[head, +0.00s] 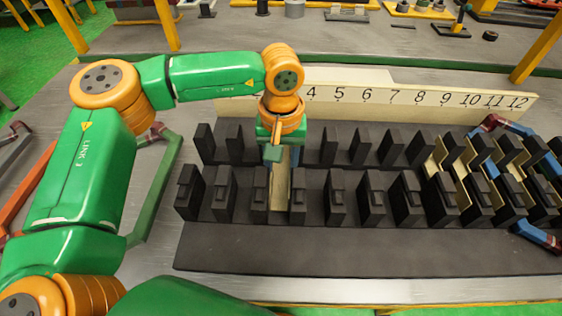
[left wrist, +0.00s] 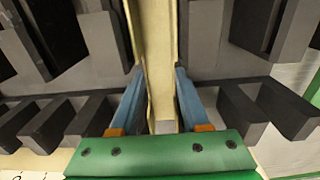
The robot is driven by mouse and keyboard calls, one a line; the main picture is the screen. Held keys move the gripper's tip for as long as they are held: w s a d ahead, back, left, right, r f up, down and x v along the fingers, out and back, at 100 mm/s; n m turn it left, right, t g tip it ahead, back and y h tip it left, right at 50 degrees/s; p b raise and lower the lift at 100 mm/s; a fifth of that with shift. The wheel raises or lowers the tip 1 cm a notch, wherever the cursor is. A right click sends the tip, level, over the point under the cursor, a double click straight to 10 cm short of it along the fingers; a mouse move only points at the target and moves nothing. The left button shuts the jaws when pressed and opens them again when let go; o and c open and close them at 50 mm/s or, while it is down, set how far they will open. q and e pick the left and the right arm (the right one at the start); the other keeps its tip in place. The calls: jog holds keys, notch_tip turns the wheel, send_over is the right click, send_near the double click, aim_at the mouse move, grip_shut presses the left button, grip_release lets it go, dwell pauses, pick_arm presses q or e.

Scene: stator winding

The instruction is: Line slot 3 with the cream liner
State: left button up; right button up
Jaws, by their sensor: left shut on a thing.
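The cream liner (head: 282,190) is a thin, channel-shaped strip. It stands between the third and fourth front teeth from the left, in line with slot 3, its lower end close to the slot floor. I cannot tell whether it touches the floor. My left gripper (head: 280,158) is above it and shut on it. In the left wrist view, the blue fingers of my left gripper (left wrist: 158,76) lie on both sides of the liner (left wrist: 153,40), between dark teeth. The dark stator block (head: 330,256) has two rows of teeth. My right gripper is not in view.
A cream number board (head: 420,96) stands behind the block; my arm hides its low numbers. Cream liners (head: 465,165) and blue-red coils (head: 537,236) occupy slots at the right. A green coil (head: 160,190) lies left of the block. Middle slots look empty.

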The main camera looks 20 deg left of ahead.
aim_at(281, 173)
pick_arm(q)
jog(key=shift+f, duration=0.2)
jog(key=o, duration=1.1)
jog(key=shift+c, duration=0.2)
jog(key=shift+r, duration=0.15)
jog(key=shift+r+p, duration=0.5)
jog(key=shift+r, duration=0.2)
notch_tip(281, 173, up, 8)
jog(key=p, duration=0.5)
jog(key=shift+f+p, duration=0.25)
jog(key=shift+p, duration=0.1)
